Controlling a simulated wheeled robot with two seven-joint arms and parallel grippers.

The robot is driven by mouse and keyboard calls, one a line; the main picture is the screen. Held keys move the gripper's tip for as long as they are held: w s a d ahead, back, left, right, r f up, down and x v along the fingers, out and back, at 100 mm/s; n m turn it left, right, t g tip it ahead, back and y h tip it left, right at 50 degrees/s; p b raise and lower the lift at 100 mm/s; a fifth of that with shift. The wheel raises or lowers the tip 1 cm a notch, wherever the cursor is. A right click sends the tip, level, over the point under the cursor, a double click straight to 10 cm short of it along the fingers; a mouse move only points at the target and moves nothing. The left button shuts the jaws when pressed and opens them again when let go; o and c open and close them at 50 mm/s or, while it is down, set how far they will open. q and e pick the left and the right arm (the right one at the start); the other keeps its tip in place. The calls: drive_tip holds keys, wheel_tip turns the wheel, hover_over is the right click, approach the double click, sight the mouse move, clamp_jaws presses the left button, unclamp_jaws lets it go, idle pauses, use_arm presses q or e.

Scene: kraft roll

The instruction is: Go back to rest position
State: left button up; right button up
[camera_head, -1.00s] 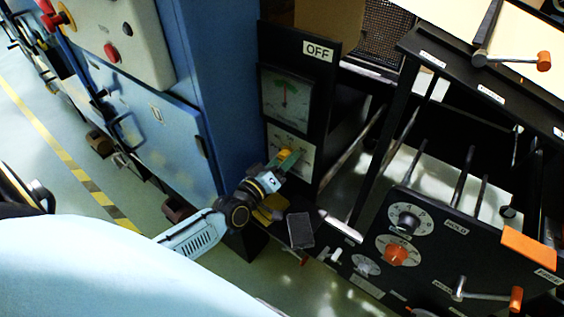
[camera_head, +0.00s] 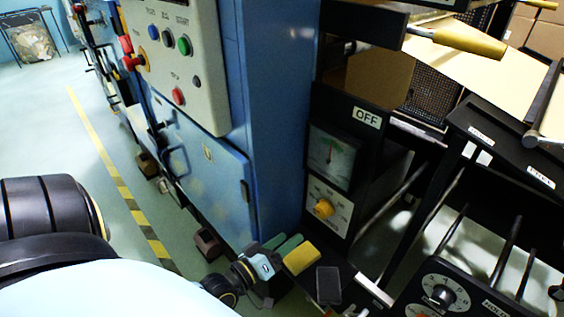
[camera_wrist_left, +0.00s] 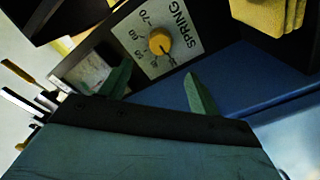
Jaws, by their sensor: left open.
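My left gripper (camera_head: 289,241) is low in the middle of the head view, beside the blue cabinet's lower corner. Its two green fingers are apart and empty; they also show in the left wrist view (camera_wrist_left: 158,74). The yellow knob (camera_head: 324,208) on the white dial plate is up and to the right of the fingers, clear of them. In the wrist view the knob (camera_wrist_left: 160,41) lies beyond the fingertips, on the plate marked SPRING. My right gripper is not in view.
A blue cabinet (camera_head: 275,110) with a button panel (camera_head: 175,60) stands left of the gauge (camera_head: 331,157). A yellow block (camera_head: 301,258) and a dark flat block (camera_head: 328,285) are close by the gripper. Black machine frames fill the right. Open floor (camera_head: 95,150) lies left.

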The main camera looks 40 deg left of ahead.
use_arm(q)
drive_tip(key=shift+s, duration=0.45)
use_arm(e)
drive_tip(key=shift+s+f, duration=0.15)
use_arm(q)
drive_tip(key=s+d+f+m+g+h, duration=0.1)
drive_tip(key=s+f+m+g, duration=0.15)
drive_tip(key=f, duration=0.45)
drive_tip(key=s+d+f+m+g, duration=0.1)
drive_tip(key=d+f+m+g, duration=0.2)
drive_tip(key=f, duration=0.4)
drive_tip(key=s+a+f+m+g+y, duration=0.3)
drive_tip(key=s+f+m+g, duration=0.2)
drive_tip(key=s+f+g, duration=0.7)
drive_tip(key=s+d+r+p, duration=0.4)
drive_tip(key=s+r+p, duration=0.6)
drive_tip(key=s+p, duration=0.5)
drive_tip(key=p, duration=0.7)
drive_tip(key=shift+s+d+r+h, duration=0.15)
drive_tip(key=shift+s+r+h, duration=0.2)
drive_tip(key=shift+s+h, duration=0.05)
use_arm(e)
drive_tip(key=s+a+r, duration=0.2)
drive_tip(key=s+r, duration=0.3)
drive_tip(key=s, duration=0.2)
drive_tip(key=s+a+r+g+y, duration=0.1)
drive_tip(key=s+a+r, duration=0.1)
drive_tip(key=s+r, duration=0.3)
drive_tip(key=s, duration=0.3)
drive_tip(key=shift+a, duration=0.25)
